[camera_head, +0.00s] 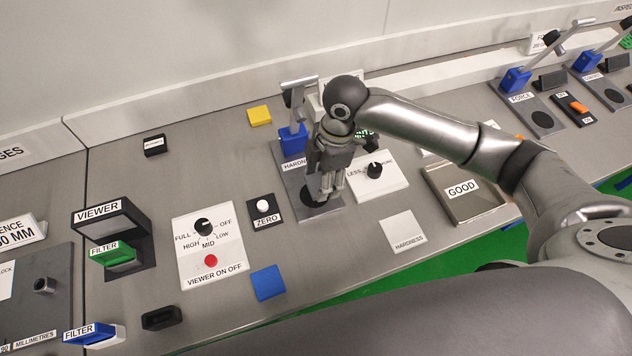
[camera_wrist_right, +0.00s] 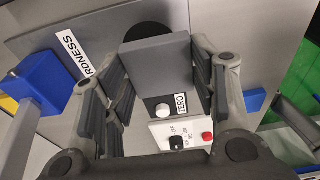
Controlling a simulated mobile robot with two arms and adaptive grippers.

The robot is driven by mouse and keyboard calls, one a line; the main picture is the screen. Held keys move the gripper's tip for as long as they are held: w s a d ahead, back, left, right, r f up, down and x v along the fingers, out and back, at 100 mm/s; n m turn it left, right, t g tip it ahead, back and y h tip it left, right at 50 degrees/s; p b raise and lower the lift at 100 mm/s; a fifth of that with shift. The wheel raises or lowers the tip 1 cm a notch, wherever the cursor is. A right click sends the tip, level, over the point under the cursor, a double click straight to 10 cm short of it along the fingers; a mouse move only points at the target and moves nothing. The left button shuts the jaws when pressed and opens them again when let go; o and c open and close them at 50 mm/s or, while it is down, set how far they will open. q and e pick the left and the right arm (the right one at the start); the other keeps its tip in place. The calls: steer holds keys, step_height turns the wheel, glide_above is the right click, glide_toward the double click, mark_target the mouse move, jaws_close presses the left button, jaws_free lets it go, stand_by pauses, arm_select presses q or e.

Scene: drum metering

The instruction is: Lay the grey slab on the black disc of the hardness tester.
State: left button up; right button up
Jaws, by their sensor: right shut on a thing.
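The grey slab (camera_wrist_right: 157,66) is between the fingers of my right gripper (camera_wrist_right: 160,85) in the wrist view, and the gripper is shut on it. The black disc (camera_wrist_right: 149,31) shows beyond the slab, which covers part of it. In the head view my right gripper (camera_head: 328,195) points down over the hardness tester (camera_head: 288,163), at the right side of the black disc (camera_head: 307,198). The fingers largely hide the slab there. I cannot tell whether the slab touches the disc. My left gripper is not in view.
The tester's blue post (camera_head: 292,138) with its lever stands behind the gripper. The zero button box (camera_head: 265,212) is to the left, a dial panel (camera_head: 376,180) to the right. A white hardness card (camera_head: 402,231) and GOOD tray (camera_head: 462,192) lie farther right.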

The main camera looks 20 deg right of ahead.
mark_target(317, 178)
steer(key=shift+w+a+f, duration=0.25)
steer(key=shift+w+f, duration=0.05)
steer(key=shift+f, duration=0.15)
steer(key=shift+w+a+f, duration=0.15)
steer(key=shift+f, duration=0.1)
steer(key=shift+w+a+f+p, duration=0.2)
steer(key=shift+f+p, duration=0.1)
steer(key=shift+f, duration=0.3)
step_height(317, 178, down, 2)
steer(key=shift+f+p, duration=0.1)
steer(key=shift+p, duration=0.45)
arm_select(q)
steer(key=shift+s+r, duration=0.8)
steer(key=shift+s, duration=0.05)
arm_select(e)
steer(key=shift+f, duration=0.25)
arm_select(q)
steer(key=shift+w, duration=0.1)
arm_select(e)
steer(key=shift+f, duration=0.15)
steer(key=o, duration=1)
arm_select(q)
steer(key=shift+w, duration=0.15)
arm_select(e)
steer(key=shift+o, duration=0.2)
